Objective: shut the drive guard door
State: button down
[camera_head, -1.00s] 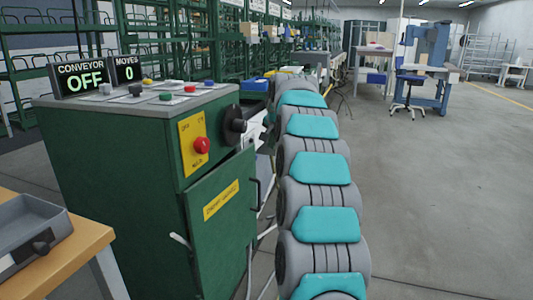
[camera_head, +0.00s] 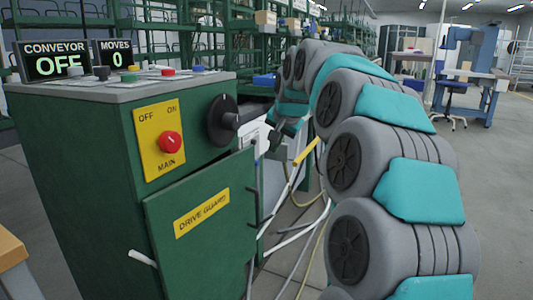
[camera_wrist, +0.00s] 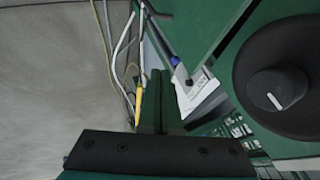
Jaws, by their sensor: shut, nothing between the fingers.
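The drive guard door (camera_head: 190,255) is a green panel with a yellow label, low on the front of the green control cabinet (camera_head: 70,170). It stands ajar, its right edge swung out from the cabinet, with a dark handle (camera_head: 254,212) on that edge. My gripper (camera_head: 272,142) is beyond the door's upper right corner, beside the cabinet's right side, and looks apart from the door. In the wrist view its fingers (camera_wrist: 159,100) are together and empty.
A black rotary knob (camera_head: 222,120) sticks out above the door and shows large in the wrist view (camera_wrist: 275,92). A red main switch (camera_head: 170,142) is left of it. White and yellow cables (camera_head: 292,225) hang right of the door. Open floor (camera_head: 505,190) lies at right.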

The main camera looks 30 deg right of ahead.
jog(key=w+f, duration=0.2)
jog(key=w, duration=0.1)
jog(key=w+a+f, duration=0.1)
jog(key=w+f, duration=0.4)
jog(key=w, duration=0.1)
jog(key=shift+a+f, duration=0.2)
jog(key=shift+f, duration=0.1)
jog(key=shift+w, duration=0.1)
